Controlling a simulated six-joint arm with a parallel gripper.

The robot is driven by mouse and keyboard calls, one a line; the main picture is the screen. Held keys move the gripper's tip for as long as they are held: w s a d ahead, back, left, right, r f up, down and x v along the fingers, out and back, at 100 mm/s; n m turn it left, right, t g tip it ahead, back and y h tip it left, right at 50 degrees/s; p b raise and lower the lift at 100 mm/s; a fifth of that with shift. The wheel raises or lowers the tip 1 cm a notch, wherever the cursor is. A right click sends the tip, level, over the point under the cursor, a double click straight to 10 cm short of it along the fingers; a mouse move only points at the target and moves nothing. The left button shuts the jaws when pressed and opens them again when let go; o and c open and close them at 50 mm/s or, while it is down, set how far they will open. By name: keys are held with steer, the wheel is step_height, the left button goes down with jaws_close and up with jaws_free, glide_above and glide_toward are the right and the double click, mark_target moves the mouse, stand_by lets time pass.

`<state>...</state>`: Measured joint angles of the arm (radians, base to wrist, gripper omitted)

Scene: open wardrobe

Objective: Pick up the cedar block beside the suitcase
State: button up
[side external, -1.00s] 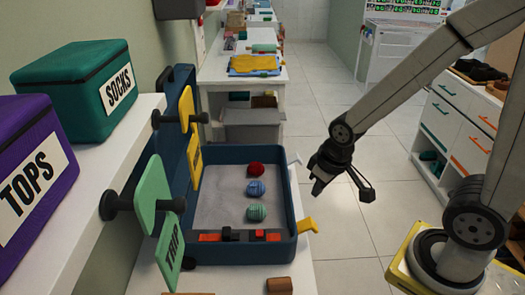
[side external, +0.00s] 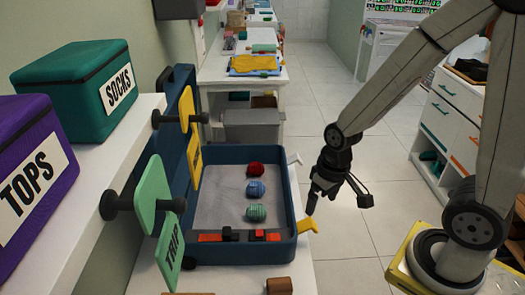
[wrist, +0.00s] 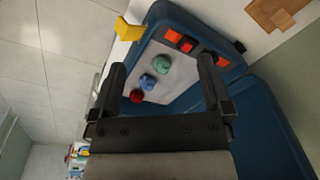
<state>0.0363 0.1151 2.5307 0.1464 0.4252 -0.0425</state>
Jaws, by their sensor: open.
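A small brown block (side external: 279,286), likely the cedar block, stands on the white bench just in front of the suitcase's near wall, at the bottom of the side view. The open navy suitcase (side external: 268,250) holds red, blue and green balls. My gripper (side external: 312,208) points down beside the suitcase's right wall, behind the brown block and higher than it. In the wrist view my gripper (wrist: 160,75) is open, with nothing between its fingers. A flat wooden piece (wrist: 280,12) shows at that view's top right. I cannot tell whether it is the same block.
A yellow tag (side external: 308,227) sticks out from the suitcase's right side, close under my gripper. Red-and-black pieces line the suitcase's near inside edge. Open floor lies to the right.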

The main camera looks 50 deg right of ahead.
steer(key=s+a+f+m+g+y, duration=0.2)
steer(key=s+f+m+g+y, duration=0.15)
steer(key=f, duration=0.25)
steer(key=m+t+y, duration=0.7)
steer(key=m+t, duration=0.4)
steer(key=m, duration=1)
glide_toward(284, 283)
steer(key=a, duration=0.1)
steer(key=w+a, duration=0.2)
steer(key=shift+a+n+h, duration=0.2)
steer(key=shift+n+h, duration=0.05)
steer(key=shift+s+d+f+m+t+h, duration=0.1)
steer(key=shift+d+f+m+t+h, duration=0.2)
steer(key=shift+f+m, duration=0.2)
steer(key=shift+a, duration=0.2)
steer(key=shift+x, duration=1.2)
